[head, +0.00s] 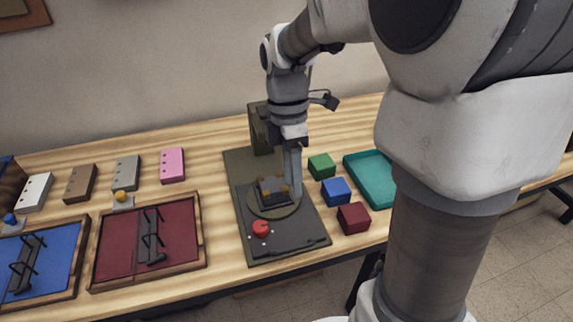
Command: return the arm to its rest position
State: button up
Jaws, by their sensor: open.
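My arm reaches in from the right and bends down over the table. My gripper (292,180) points downward over a dark station (290,245) with a round plate. Its fingers are beside a small dark block with orange corners (270,188) on that plate. One finger hides part of the view there, and I cannot tell whether it touches the block. I see nothing held between the fingers. A red button (261,228) sits at the front of the station.
Green (321,166), blue (336,191) and dark red (353,218) cubes stand right of the station, near a teal tray (360,183). Red (185,225) and blue (65,262) velvet panels with black handles lie left. Several small blocks, including a pink one (172,165), line the back.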

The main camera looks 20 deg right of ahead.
dwell(0.3)
jog(key=s+r+m+t+p, duration=0.3)
jog(key=s+r+m+t, duration=0.5)
jog(key=m, duration=1)
jog(key=s+r, duration=0.2)
jog(key=s, duration=0.1)
jog(key=shift+a+r, duration=0.35)
jog(key=shift+a, duration=0.05)
